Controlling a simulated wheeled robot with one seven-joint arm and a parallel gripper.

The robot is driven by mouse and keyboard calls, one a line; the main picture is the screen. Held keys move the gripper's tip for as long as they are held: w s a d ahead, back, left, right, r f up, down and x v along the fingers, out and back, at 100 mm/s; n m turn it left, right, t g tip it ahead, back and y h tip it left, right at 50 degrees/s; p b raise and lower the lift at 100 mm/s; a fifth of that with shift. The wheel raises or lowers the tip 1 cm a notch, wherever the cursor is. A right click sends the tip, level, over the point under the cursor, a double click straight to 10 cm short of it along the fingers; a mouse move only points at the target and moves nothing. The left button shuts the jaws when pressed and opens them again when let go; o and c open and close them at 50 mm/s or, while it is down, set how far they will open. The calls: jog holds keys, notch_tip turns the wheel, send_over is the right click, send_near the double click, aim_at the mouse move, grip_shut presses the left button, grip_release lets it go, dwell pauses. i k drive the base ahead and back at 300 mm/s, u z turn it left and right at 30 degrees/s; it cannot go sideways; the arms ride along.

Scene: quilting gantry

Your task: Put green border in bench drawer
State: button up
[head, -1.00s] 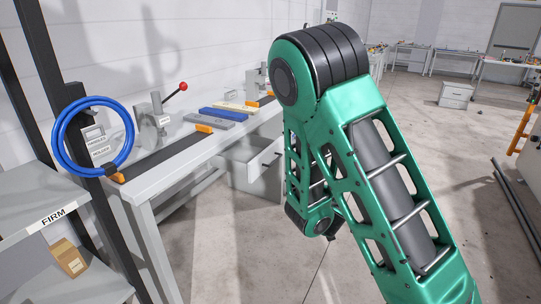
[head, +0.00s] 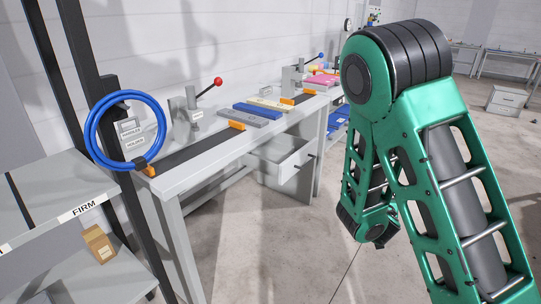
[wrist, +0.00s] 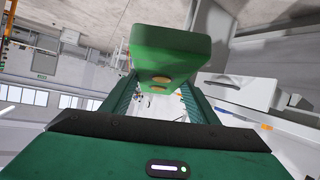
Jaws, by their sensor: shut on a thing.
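In the wrist view, my gripper (wrist: 160,97) is shut on the green border (wrist: 170,42), a flat dark-green block with two round tan spots on its face. The border stands out beyond the fingers. In the head view my arm shows at the right, but my gripper and the border cannot be made out there. The bench drawer (head: 292,166) is pulled out under the grey bench (head: 180,178), left of my arm. A white drawer-like box (wrist: 240,90) shows at the right in the wrist view, apart from the border.
On the bench lie grey, blue and yellow strips (head: 262,111) and a red-knobbed lever clamp (head: 195,110). A blue hoop (head: 92,130) hangs at the left. A shelf labelled FIRM (head: 60,190) stands front left. The floor (head: 300,240) between bench and arm is clear.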

aim_at(274, 150)
jog(key=i, duration=0.9)
